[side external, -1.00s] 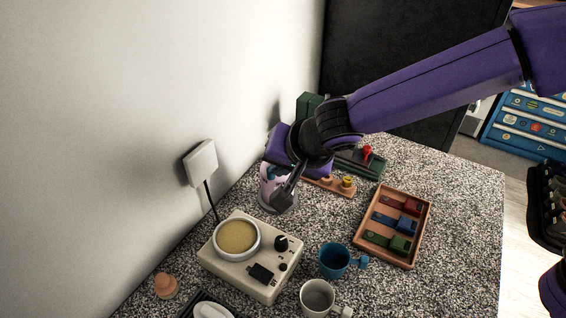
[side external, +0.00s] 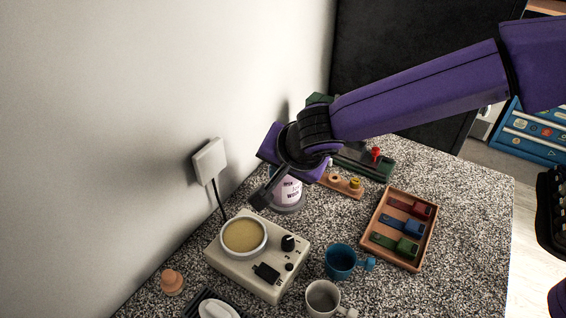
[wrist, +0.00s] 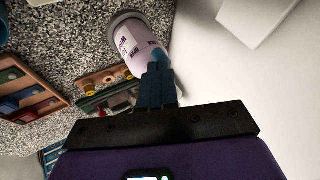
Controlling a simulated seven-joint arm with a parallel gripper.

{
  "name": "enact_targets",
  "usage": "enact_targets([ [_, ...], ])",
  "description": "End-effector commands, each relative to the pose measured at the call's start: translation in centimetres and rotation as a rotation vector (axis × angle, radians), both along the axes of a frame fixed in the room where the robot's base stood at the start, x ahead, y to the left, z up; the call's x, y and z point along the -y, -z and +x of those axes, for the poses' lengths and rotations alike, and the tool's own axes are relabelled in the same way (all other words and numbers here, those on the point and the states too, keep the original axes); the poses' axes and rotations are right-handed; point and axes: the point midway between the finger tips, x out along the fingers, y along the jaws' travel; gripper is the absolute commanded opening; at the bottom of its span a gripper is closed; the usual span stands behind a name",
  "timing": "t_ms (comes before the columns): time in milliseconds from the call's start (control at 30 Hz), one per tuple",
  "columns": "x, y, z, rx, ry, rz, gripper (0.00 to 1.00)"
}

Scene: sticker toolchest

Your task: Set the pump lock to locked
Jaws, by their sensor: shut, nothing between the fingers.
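A pale pinkish-white container with printed lettering (side external: 287,190) stands on the speckled counter near the wall, on a grey round base. It also shows in the wrist view (wrist: 140,43), near the fingers. My gripper (side external: 262,198) is shut and empty, with its dark fingers pointing down beside the container's left side in the side view. The wrist view shows the closed fingertips (wrist: 157,68) overlapping the container's image; I cannot tell whether they touch it. The container's top is hidden behind my wrist. I cannot make out a pump lock or its setting.
A cream appliance with a round yellow-topped dish (side external: 264,262) stands in front of the gripper. A blue mug (side external: 340,262) and a white mug (side external: 321,299) are nearby. A wooden tray of coloured blocks (side external: 430,232) and a green device with a red-knobbed lever (side external: 375,155) lie right and behind.

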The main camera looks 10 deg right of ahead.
Motion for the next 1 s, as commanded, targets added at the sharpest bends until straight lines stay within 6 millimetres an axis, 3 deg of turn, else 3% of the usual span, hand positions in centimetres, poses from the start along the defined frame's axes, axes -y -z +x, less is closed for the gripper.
enact_targets([
  [1000,-0.84,0.01,0.36,0.000,-0.001,-0.001,0.00],
])
